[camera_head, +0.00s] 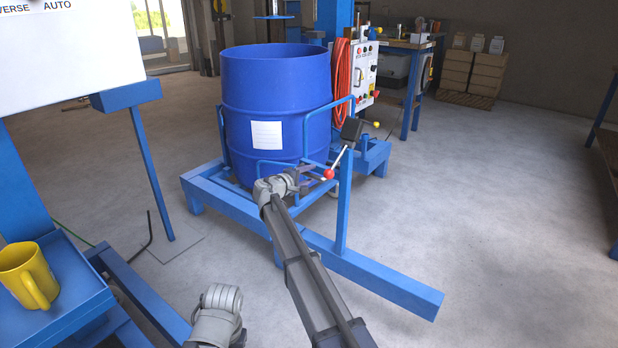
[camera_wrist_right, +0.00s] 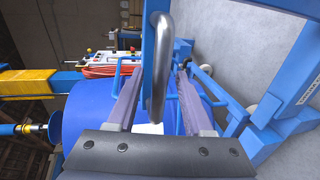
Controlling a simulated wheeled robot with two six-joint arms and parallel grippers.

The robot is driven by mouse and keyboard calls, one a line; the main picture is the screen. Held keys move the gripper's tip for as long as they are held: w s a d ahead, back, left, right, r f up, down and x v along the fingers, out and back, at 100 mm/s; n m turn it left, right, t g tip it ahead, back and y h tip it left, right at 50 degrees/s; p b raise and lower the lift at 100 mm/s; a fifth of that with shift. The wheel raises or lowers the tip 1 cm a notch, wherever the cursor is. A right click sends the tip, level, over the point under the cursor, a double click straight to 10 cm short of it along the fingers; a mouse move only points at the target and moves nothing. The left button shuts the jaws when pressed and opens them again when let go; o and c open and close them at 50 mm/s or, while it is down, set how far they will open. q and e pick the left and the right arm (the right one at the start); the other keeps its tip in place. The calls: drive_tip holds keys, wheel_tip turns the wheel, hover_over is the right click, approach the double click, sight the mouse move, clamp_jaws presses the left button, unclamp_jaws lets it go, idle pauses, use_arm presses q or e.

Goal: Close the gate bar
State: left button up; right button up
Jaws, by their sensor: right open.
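A blue drum (camera_head: 275,110) with a white label stands in a low blue frame (camera_head: 375,280). At its front right is a blue post (camera_head: 345,215) with a dark block (camera_head: 351,128) and a slanted metal lever ending in a red knob (camera_head: 328,174). I cannot tell for certain which part is the gate bar. My right gripper (camera_head: 314,171) is beside the red knob. In the right wrist view its fingers (camera_wrist_right: 155,92) are open, and a shiny rounded metal bar (camera_wrist_right: 160,55) shows in front of and between them. Contact is unclear. My left gripper is not seen.
A control box (camera_head: 364,72) with a red hose (camera_head: 341,70) stands behind the drum. A yellow mug (camera_head: 27,275) sits on a blue shelf (camera_head: 75,290) at the left. The concrete floor (camera_head: 480,190) at the right is clear.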

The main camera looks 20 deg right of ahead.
drive_tip(key=shift+c, duration=0.3)
clamp_jaws()
idle(1.1)
